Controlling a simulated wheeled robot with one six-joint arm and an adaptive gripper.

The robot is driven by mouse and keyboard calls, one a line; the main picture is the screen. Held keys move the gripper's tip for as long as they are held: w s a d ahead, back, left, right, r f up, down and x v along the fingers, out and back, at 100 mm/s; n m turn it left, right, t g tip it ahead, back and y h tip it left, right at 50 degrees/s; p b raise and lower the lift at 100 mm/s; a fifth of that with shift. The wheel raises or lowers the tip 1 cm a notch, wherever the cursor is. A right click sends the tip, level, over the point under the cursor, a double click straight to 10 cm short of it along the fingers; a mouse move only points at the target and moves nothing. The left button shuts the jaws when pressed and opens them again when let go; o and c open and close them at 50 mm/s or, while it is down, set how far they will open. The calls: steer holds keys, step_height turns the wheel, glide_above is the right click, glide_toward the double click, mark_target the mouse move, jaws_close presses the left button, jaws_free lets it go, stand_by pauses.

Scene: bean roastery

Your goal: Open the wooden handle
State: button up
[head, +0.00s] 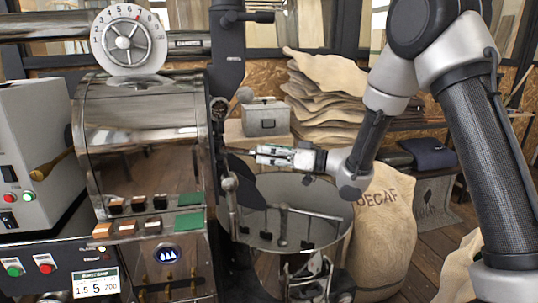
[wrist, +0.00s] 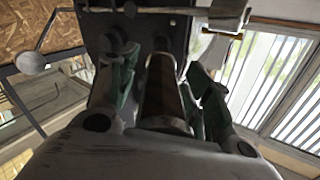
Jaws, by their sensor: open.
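The wooden handle (wrist: 163,92) shows in the wrist view as a brown cylinder pointing towards the camera, in front of a dark plate. My gripper (wrist: 160,66) is open, with one green-padded finger on each side of the handle. I cannot tell whether the fingers touch it. In the head view my gripper (head: 262,155) reaches left towards the front of the roaster, above the round cooling bin. The handle cannot be made out clearly there, where the gripper covers the spot.
The roaster drum (head: 140,135) is at the left, with a dial (head: 128,40) above it. The cooling bin (head: 275,238) is below my gripper. A DECAF sack (head: 390,235) stands at its right. Folded sacks (head: 330,115) and a grey box (head: 265,118) are behind.

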steer(key=v, duration=1.2)
steer(key=shift+c, duration=0.2)
steer(key=shift+w+d, duration=0.1)
steer(key=shift+d, duration=0.05)
steer(key=c, duration=0.3)
steer(key=shift+m+t+h, duration=0.3)
steer(key=shift+m+t, duration=0.3)
steer(key=shift+t, duration=0.3)
steer(key=d, duration=0.1)
steer(key=w+d, duration=0.1)
steer(key=d, duration=0.2)
steer(key=shift+w+d, duration=0.3)
steer(key=shift+d, duration=0.1)
steer(key=c, duration=0.7)
steer(key=d+m, duration=0.1)
steer(key=d, duration=0.2)
steer(key=d+m, duration=0.2)
steer(key=d, duration=0.1)
steer(key=shift+d+f+t, duration=0.15)
steer(key=shift+f+t, duration=0.05)
steer(key=shift+t, duration=0.1)
jaws_close()
steer(key=a+m+g, duration=0.2)
steer(key=a+m, duration=0.8)
steer(key=a, duration=0.3)
steer(key=shift+m, duration=0.4)
